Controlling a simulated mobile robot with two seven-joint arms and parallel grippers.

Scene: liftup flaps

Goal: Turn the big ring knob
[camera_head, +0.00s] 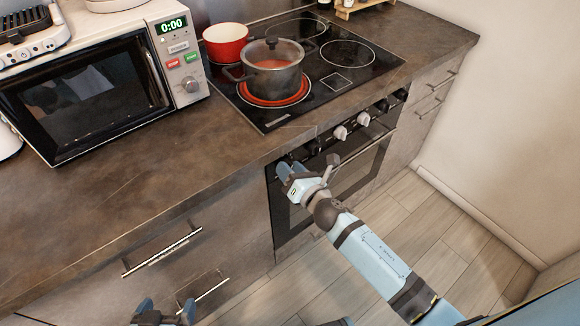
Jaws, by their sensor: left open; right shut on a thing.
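The oven front has a row of knobs under the hob edge, with pale knobs (340,132) in the middle and black knobs (382,105) to the right. No label shows which one is the big ring knob. My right gripper (304,167) is at the left end of this row, shut on what seems to be a knob there. The gripper hides most of that knob, so its turn angle cannot be told. My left gripper (163,312) is open and empty at the bottom edge, low in front of the drawers and partly cut off.
A grey pot (272,75) stands on a red-glowing ring of the black hob (330,95), with a red pot (226,42) behind it. A microwave (90,90) is on the counter (130,185). Drawer handles (162,252) stick out at lower left. The floor is clear.

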